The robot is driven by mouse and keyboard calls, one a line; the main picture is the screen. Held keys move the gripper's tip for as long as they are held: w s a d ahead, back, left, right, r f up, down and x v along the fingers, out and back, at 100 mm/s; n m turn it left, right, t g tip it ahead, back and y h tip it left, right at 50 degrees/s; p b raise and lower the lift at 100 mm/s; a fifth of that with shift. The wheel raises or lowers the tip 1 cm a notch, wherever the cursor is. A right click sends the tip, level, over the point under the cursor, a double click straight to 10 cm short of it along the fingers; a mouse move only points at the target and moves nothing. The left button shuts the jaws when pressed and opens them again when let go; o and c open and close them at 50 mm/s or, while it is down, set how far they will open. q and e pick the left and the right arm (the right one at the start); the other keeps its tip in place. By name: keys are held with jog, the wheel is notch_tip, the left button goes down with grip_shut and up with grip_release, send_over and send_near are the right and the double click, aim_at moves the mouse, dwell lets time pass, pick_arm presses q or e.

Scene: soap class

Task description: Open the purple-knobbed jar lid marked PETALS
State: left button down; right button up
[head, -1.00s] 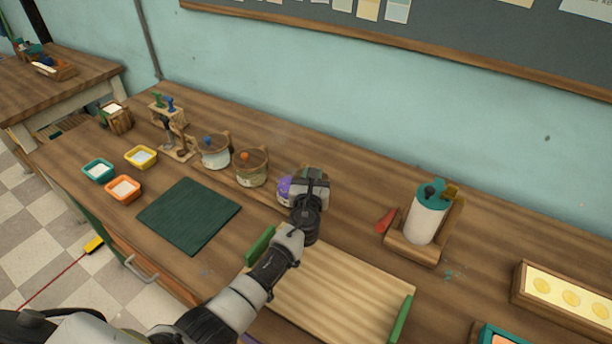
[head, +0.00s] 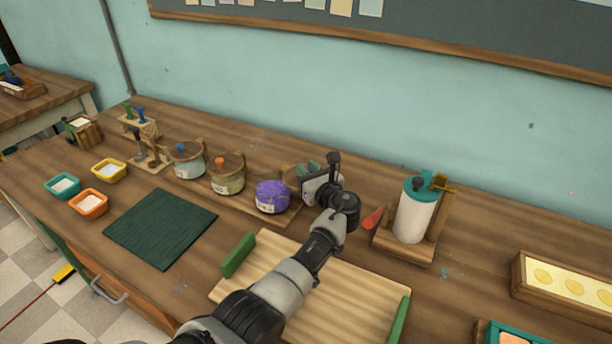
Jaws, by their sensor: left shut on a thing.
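The PETALS jar (head: 272,198) stands on the table right of two other jars. It is uncovered and shows purple contents up to its rim; its pale label is too small to read. Its round brown-rimmed lid (head: 291,174) is tilted up at the jar's back right, beside my gripper. I cannot tell whether it still joins the jar. My left gripper (head: 310,180) is at the lid, to the right of the jar, and is shut on the lid. The purple knob and the fingertips are hidden. My right gripper is not in view.
Two lidded jars, one blue-knobbed (head: 188,160) and one orange-knobbed (head: 227,174), stand to the left. A white cylinder dispenser (head: 411,215) and a red cone (head: 372,219) are close on the right. A green mat (head: 160,228) and a ribbed wooden tray (head: 345,296) lie in front.

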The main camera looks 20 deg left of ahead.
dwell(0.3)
pick_arm(q)
jog(key=c, duration=1.1)
grip_release()
jog(key=shift+o, duration=0.2)
